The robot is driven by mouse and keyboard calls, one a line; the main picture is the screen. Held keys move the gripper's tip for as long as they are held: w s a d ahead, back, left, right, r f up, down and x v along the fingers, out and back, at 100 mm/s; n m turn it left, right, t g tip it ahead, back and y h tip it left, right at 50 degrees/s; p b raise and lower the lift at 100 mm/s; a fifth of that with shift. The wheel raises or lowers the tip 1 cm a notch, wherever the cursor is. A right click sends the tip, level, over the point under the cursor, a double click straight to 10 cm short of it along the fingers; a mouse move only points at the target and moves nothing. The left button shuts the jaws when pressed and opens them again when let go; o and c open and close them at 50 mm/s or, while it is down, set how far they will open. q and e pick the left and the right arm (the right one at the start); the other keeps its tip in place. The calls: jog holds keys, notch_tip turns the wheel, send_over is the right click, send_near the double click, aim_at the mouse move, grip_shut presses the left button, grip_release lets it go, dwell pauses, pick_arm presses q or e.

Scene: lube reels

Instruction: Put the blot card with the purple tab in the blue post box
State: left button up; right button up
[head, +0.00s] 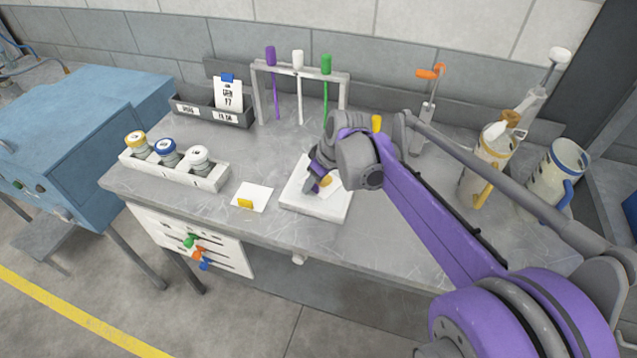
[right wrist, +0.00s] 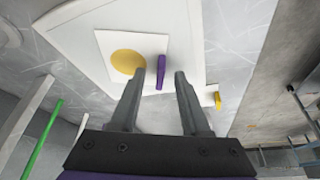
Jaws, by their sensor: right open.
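The blot card with the purple tab lies on a white pad (head: 312,208). In the right wrist view the card (right wrist: 112,48) is white with a round yellow blot, and its purple tab (right wrist: 161,72) stands up at its edge. My right gripper (head: 317,184) is over the pad and hides most of the card in the head view. In the right wrist view my right gripper (right wrist: 160,80) is open, with the purple tab in line between its fingertips. A large blue box (head: 85,110) stands left of the bench. My left gripper is not in view.
A second white card (head: 257,192) with a yellow tab lies left of the pad. A rack of jars (head: 175,171), a grey card tray (head: 212,111) and a stand with coloured rods (head: 300,72) are around it. Pump cans (head: 490,160) stand at the right.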

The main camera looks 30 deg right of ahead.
jog(key=shift+w+f, duration=0.1)
jog(key=shift+f, duration=0.05)
grip_shut()
dwell(0.4)
